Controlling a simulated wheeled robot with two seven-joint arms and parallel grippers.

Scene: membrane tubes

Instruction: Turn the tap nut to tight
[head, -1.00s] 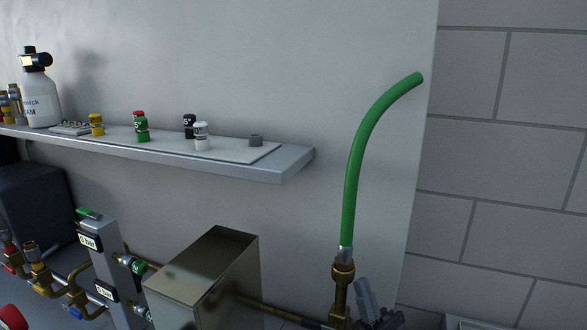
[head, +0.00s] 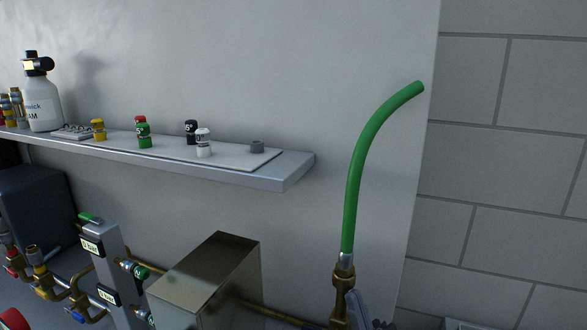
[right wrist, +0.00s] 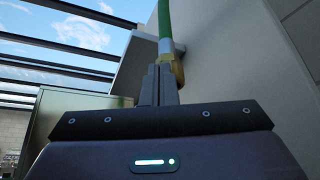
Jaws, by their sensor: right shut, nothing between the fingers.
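The brass tap nut (head: 341,281) sits below the metal ferrule of the upright green hose (head: 353,190) in the head view. Brass also shows in the right wrist view (right wrist: 179,71), just behind and to the right of my fingertips. My right gripper (head: 356,297) is at the bottom of the head view, close to the right of the brass fitting. In the right wrist view my right gripper (right wrist: 158,72) has its fingers together with nothing held between them. I cannot tell whether the fingers touch the brass. My left gripper is not in view.
A shiny metal box (head: 205,280) stands left of the fitting, with a brass pipe (head: 275,312) running between them. A shelf (head: 230,173) above holds small coloured caps and a spray bottle (head: 41,100). The wall right of the hose is clear.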

